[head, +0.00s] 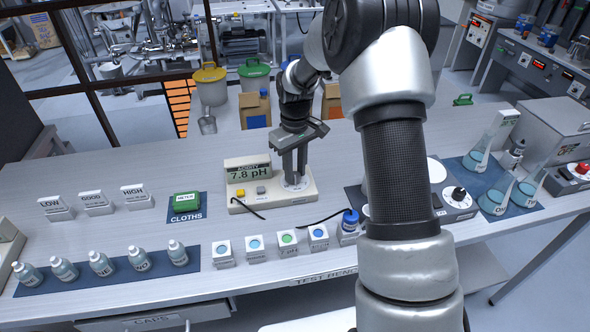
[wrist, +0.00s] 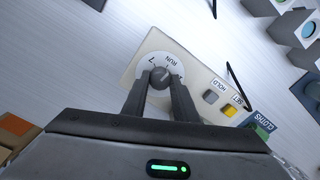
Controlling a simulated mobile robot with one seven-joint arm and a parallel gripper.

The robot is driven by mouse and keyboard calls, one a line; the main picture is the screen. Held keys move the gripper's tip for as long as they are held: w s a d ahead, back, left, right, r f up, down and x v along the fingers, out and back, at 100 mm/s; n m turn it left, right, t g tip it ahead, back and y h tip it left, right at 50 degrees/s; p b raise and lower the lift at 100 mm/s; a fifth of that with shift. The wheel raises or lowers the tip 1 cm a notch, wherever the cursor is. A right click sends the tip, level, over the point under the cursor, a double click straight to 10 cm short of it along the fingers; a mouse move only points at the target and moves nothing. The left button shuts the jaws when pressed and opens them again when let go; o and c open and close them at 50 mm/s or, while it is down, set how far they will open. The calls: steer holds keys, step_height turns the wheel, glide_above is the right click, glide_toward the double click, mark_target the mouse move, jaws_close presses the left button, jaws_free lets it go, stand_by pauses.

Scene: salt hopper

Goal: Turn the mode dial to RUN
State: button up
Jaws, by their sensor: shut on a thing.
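The pH meter (head: 245,196) is a cream box on the bench, its display reading "ACIDITY 7.8 pH". The mode dial (wrist: 161,76) is a dark knob on a white disc at one end of the meter, seen in the wrist view. The disc carries the label RUN and other marks partly hidden by the fingers. My gripper (wrist: 160,88) points down onto the dial, its two dark fingers closed on either side of the knob. In the head view my gripper (head: 294,170) stands over the meter's right end and hides the knob. I cannot tell which mark the pointer meets.
The yellow SET button (head: 240,192) and grey HOLD button (head: 261,190) sit left of the dial. A black cable (head: 248,209) leaves the meter. Small sample boxes (head: 288,241) stand in front, and a green cloth pad (head: 186,202) lies to the left. Flasks (head: 477,157) stand at right.

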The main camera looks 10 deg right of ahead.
mark_target(295, 174)
steer(key=shift+n, duration=0.5)
steer(key=o, duration=1.1)
steer(key=shift+c, duration=0.2)
steer(key=shift+r, duration=0.1)
step_height(295, 174, up, 17)
steer(key=shift+r, duration=0.15)
